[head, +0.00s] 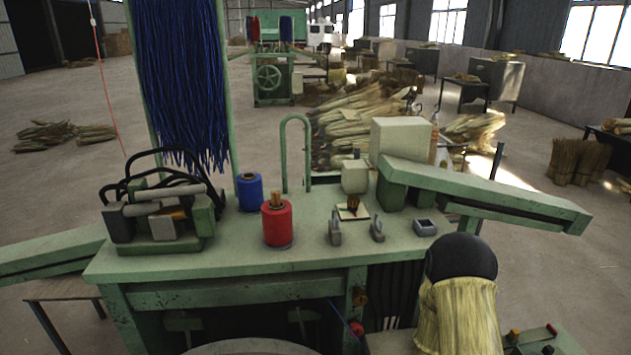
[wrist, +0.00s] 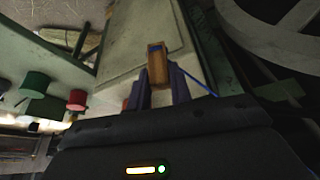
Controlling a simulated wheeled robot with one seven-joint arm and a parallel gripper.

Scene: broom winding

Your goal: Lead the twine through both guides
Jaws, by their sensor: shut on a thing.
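In the wrist view, my gripper (wrist: 159,88) is shut on a small wooden block (wrist: 157,64). A thin blue twine (wrist: 203,84) runs from beside the block toward the lower right. My gripper cannot be picked out in the head view. There, a blue strand (head: 341,314) slants below the bench front. Two small grey upright fittings (head: 335,232) (head: 377,229) stand on the bench top and may be the guides; no twine is visible in them. A blue spool (head: 249,191) and a red spool (head: 277,222) stand to their left.
The green bench (head: 190,265) carries a clamp-like device (head: 165,212) at left and a small metal box (head: 425,227) at right. A broom head (head: 458,315) with a black cap stands at the right front. The wrist view shows green (wrist: 35,84) and red (wrist: 76,99) knobs.

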